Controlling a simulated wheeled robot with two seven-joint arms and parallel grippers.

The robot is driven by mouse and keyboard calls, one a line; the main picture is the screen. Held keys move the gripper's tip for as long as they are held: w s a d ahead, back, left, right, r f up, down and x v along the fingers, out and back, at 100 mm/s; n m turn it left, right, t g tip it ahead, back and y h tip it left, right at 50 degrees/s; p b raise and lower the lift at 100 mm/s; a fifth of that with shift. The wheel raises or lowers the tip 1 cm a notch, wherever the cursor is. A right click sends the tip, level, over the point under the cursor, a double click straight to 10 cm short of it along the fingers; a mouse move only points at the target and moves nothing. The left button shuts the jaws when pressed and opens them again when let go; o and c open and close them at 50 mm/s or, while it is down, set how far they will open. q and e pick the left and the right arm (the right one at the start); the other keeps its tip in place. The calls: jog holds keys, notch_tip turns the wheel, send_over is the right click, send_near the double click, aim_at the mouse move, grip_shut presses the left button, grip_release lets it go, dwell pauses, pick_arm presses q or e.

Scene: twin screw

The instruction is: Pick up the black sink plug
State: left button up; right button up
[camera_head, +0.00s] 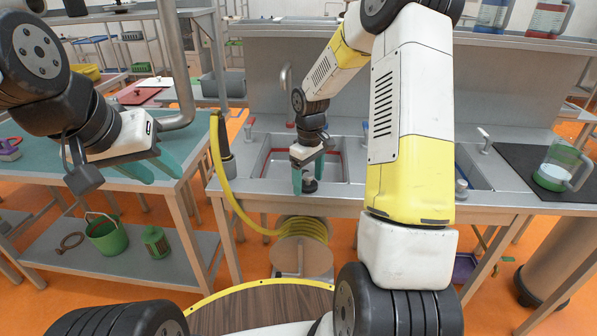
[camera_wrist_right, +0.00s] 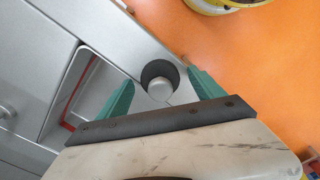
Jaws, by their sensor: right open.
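The black sink plug (camera_wrist_right: 147,73), a dark disc with a grey knob on top, sits on the metal counter by its front edge. In the right wrist view it lies between the two green fingers of my right gripper (camera_wrist_right: 160,79), with gaps on both sides. In the head view the plug (camera_head: 310,186) shows small between the fingertips of the right gripper (camera_head: 308,183), which point down and are open. My left gripper (camera_head: 165,177) hangs over the teal-topped table at the left, its two green fingers apart and nothing between them.
A sink basin (camera_head: 270,167) with a red rim lies just behind the plug. A yellow hose (camera_head: 222,165) hangs at the counter's left end above a hose reel (camera_head: 300,252).

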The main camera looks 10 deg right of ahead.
jog(key=c, duration=1.6)
jog(key=shift+c, duration=0.2)
jog(key=shift+r, duration=0.1)
